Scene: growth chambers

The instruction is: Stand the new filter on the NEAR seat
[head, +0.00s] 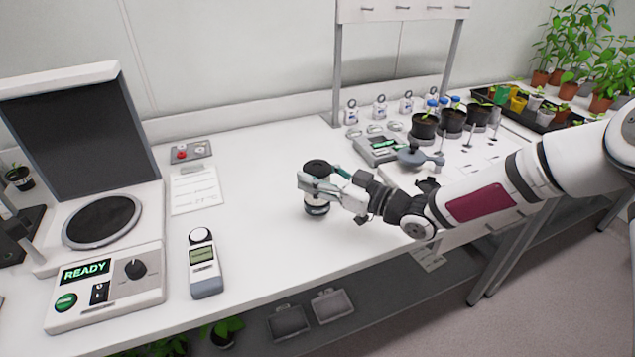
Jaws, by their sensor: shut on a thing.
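My gripper (322,188) is shut around a short upright cylinder (317,208) with a dark top and a pale and dark lower part. It looks like the filter, but I cannot read any marking. It is over the middle of the white bench, and I cannot tell whether its base touches the top. The fingers hide its middle. No seat is clearly marked as near. A round dark plate (102,219) with a pale rim lies on the open-lidded device at the left. Small round grey pieces (374,128) lie in a row at the back.
The device's panel (105,285) reads READY. A handheld meter (204,262) lies right of it. A two-button box (187,152) and a paper sheet (195,190) lie behind. Potted seedlings (424,126) and a grey-handled tool (415,155) crowd the right. The bench (262,225) between meter and gripper is clear.

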